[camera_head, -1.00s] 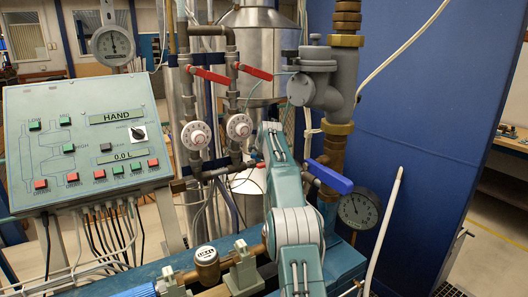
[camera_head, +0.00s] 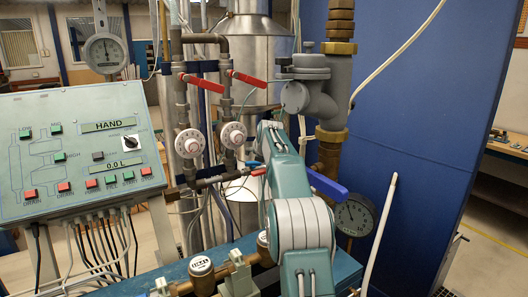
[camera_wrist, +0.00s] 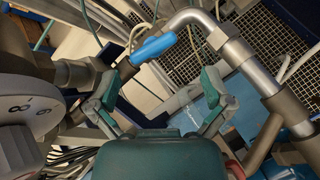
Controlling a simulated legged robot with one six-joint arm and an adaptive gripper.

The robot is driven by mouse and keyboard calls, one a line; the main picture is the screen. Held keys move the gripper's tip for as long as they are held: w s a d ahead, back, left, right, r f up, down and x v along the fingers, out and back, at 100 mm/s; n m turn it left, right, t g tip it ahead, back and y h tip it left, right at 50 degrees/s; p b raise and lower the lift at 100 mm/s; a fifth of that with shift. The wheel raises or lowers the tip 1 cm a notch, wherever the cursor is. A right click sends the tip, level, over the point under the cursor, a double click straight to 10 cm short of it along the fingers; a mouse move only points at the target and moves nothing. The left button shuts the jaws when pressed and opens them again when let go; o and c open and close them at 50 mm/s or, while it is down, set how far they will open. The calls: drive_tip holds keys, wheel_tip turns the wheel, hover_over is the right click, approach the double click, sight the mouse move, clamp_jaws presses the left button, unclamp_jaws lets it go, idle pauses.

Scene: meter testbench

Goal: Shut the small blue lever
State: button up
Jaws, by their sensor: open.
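In the wrist view a small blue lever (camera_wrist: 152,48) shows just beyond my gripper (camera_wrist: 168,80), nearer the left finger, beside a silver elbow pipe (camera_wrist: 200,22). My gripper's fingers are spread apart with nothing between them, and I see no contact with the lever. In the head view my arm hides the gripper and I cannot clearly pick out the small lever. A larger blue lever (camera_head: 328,185) shows right of my arm there, partly covered by it.
Two red levers (camera_head: 251,78) and two round white dials (camera_head: 232,135) sit on the pipes left of my arm. A control panel (camera_head: 80,150) stands at left. A gauge (camera_head: 354,215) and blue wall (camera_head: 420,120) are at right. In the wrist view a grey dial (camera_wrist: 25,120) is close at left.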

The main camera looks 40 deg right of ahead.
drive_tip(key=v, duration=0.6)
drive_tip(key=shift+s+d, duration=0.2)
idle(0.4)
